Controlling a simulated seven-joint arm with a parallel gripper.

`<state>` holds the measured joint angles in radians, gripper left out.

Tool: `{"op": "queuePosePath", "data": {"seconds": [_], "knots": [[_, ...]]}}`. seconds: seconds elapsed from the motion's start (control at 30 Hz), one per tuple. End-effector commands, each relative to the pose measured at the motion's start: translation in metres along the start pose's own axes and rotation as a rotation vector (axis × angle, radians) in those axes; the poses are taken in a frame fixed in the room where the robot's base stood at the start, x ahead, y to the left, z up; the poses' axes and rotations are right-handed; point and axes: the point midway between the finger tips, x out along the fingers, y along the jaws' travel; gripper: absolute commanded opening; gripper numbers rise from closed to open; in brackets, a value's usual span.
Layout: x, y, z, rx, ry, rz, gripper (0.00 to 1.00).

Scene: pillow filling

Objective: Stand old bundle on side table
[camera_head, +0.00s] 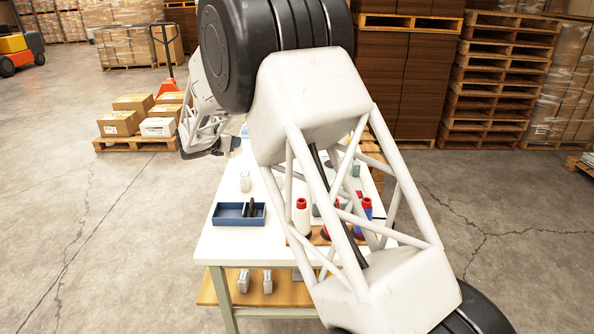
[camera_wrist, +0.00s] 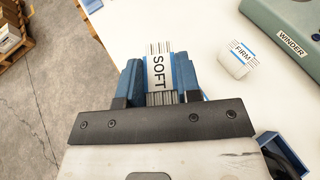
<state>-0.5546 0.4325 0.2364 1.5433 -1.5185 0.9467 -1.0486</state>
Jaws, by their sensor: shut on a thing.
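My gripper (camera_wrist: 160,82) is shut on a grey-striped bundle (camera_wrist: 160,64) with a blue-edged label reading SOFT. The bundle sits between the two blue fingers, over the white table (camera_wrist: 118,28) near its left edge in the wrist view. I cannot tell whether it touches the top. A second bundle, labelled FIRM (camera_wrist: 237,60), stands on the table to the right. No separate side table is identifiable.
A blue tray (camera_head: 228,217) holds dark items. Red-and-white spools (camera_head: 302,218) stand on a wooden board, partly behind my arm. Two bundles (camera_head: 244,281) stand on the lower shelf (camera_head: 212,292). Boxes on a pallet (camera_head: 125,145) stand left.

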Motion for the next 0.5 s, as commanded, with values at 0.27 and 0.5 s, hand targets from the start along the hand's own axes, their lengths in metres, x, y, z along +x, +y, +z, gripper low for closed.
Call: {"op": "queuePosePath", "data": {"seconds": [0.27,0.5], "knots": [[0.041,0.012,0.009,0.05,-0.001,-0.119,0.08],[0.068,0.018,0.012,0.085,-0.001,-0.203,0.08]]}}
